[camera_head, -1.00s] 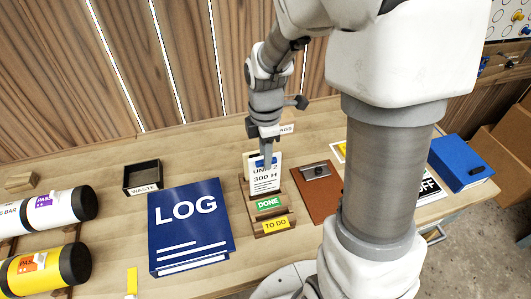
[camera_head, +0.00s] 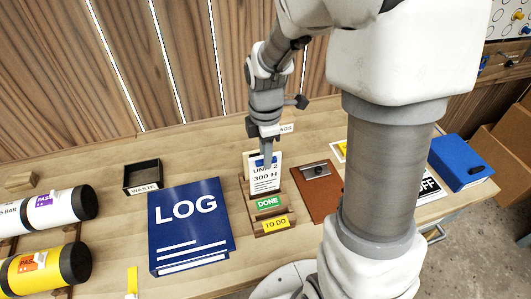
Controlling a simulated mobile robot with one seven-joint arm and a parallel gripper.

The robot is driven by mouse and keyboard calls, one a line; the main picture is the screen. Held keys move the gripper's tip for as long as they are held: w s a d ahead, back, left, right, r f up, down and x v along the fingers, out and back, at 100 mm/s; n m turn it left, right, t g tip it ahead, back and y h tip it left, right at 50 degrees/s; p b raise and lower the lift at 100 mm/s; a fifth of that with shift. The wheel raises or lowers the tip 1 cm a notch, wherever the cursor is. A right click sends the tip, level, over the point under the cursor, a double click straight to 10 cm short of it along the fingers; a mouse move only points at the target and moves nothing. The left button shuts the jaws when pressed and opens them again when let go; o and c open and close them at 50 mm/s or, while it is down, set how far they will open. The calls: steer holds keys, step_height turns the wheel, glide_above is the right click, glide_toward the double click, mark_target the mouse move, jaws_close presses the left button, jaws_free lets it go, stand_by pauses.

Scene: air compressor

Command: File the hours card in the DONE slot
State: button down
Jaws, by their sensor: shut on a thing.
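The hours card (camera_head: 265,182) is white with a blue band at the top and reads "UNIT 2" and "300 H". It stands upright at the wooden card holder (camera_head: 248,217), behind the green DONE label (camera_head: 268,203). The yellow TO DO label (camera_head: 275,224) is on the front step of the holder. My gripper (camera_head: 266,160) points down and is shut on the card's top edge. The card's lower edge is hidden behind the DONE step, so I cannot tell how deep it sits. Another pale card edge (camera_head: 248,158) shows behind it.
A black WASTE tray (camera_head: 142,174) is at the back left. A tags box (camera_head: 287,128) is behind my gripper.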

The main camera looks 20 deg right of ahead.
steer(key=shift+f, duration=0.15)
steer(key=shift+f+b, duration=2.05)
steer(key=shift+f, duration=0.55)
steer(key=c, duration=0.6)
jaws_free()
step_height(320, 180, up, 17)
steer(key=p, duration=0.2)
steer(key=s+r+m+t, duration=0.4)
steer(key=s+m, duration=1)
steer(key=m, duration=0.4)
steer(key=shift+t, duration=0.8)
